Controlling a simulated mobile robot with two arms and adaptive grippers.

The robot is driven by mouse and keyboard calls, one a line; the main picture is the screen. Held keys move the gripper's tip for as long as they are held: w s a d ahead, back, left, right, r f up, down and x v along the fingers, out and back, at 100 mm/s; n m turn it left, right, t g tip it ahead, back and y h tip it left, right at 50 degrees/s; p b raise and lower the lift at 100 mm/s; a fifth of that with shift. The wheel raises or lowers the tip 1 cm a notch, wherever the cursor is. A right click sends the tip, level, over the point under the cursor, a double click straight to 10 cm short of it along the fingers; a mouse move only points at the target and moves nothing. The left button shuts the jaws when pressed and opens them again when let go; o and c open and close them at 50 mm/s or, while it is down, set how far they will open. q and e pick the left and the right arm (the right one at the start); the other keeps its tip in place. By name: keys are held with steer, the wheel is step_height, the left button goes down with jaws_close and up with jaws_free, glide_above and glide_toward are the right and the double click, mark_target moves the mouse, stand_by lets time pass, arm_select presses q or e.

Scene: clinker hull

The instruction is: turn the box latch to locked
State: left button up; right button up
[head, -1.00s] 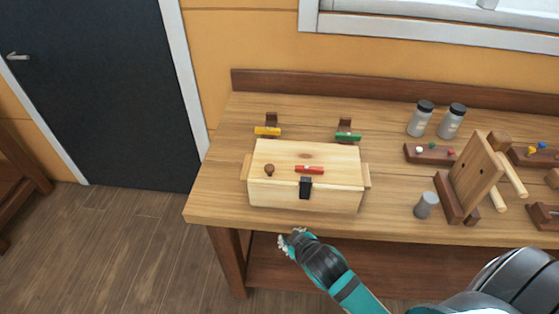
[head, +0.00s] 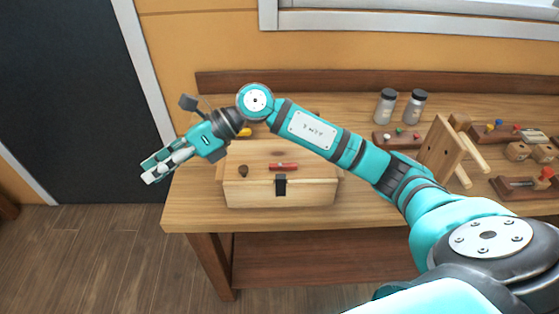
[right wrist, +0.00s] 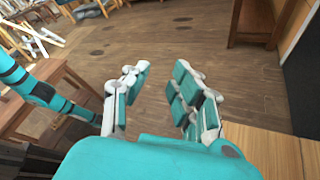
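The pale wooden box (head: 318,192) sits on the workbench (head: 190,205) in the head view. A black latch (head: 281,186) is on its front near the lid edge. A red bar (head: 284,167) and a brown knob (head: 243,171) are on its lid. I cannot tell which way the latch is turned. My right gripper (head: 153,170) is left of the box, off the bench's left end, pointing down and left. It is open and empty; its spread fingers (right wrist: 160,82) show in the right wrist view. My left gripper is not in view.
My right arm crosses above the box's back, hiding most of what is behind. A yellow bar (head: 244,132) peeks out there. Two jars (head: 386,106), a wooden stand (head: 440,150) and small racks occupy the right. Open floor (head: 90,255) lies left of the bench.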

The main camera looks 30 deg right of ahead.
steer(key=w+d+f+n+h, duration=0.25)
steer(key=d+h, duration=0.45)
steer(key=d, duration=0.5)
step_height(320, 180, up, 4)
steer(key=f+m+g+h, duration=0.1)
steer(key=m+h, duration=0.1)
steer(key=h, duration=0.5)
glide_above(281, 165)
steer(key=shift+n, duration=0.25)
step_height(281, 165, down, 17)
steer(key=p, duration=0.5)
steer(key=shift+r, duration=0.15)
steer(key=shift+c, duration=0.3)
jaws_close()
